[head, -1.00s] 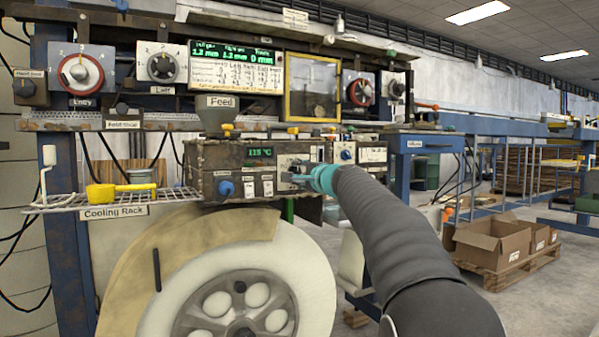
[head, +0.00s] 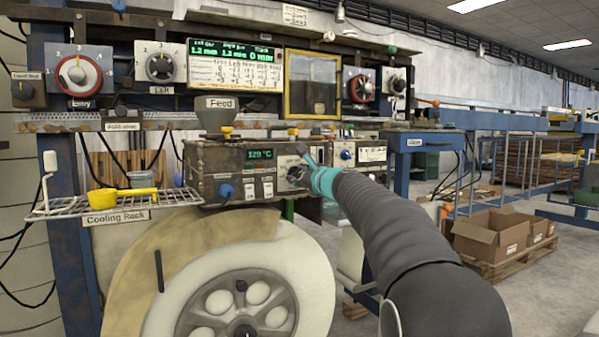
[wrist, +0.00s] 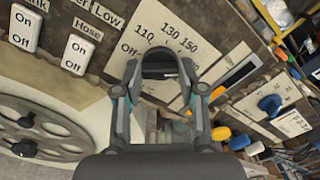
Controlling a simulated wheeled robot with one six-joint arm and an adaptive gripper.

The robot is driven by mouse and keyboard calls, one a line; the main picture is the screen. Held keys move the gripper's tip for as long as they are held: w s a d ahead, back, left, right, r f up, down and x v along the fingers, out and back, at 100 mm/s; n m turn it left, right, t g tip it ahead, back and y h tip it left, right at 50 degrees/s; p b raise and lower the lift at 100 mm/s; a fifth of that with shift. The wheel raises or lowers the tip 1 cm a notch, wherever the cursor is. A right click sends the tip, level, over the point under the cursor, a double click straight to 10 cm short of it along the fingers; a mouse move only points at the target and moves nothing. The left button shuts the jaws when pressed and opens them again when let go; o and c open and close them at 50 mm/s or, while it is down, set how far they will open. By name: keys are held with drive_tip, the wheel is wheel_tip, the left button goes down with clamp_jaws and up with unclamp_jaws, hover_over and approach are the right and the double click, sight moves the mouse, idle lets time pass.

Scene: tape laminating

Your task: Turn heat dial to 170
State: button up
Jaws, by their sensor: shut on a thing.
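The heat dial (wrist: 160,64) is a dark round knob on a white scale plate (wrist: 180,38) marked Off, 110, 130 and 150; further marks are hard to read. My gripper (wrist: 160,84) is shut on the dial, one finger on each side of it. In the head view my gripper (head: 310,167) is at the front of the rusty control box (head: 228,163) and partly covers the dial. The green display (head: 260,154) on this box reads about 120 °C. The dial's pointer is not clear.
A blue knob (head: 226,191) and small Off/On switches (head: 268,187) sit left of the dial. A wire cooling rack (head: 165,199) with a yellow scoop (head: 108,199) juts out at left. A large white roll (head: 318,270) stands below the box.

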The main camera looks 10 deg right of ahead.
drive_tip(key=shift+m, duration=0.6)
drive_tip(key=o, duration=1.1)
drive_tip(key=shift+o, duration=0.2)
drive_tip(key=shift+p, duration=0.3)
drive_tip(key=v, duration=1.2)
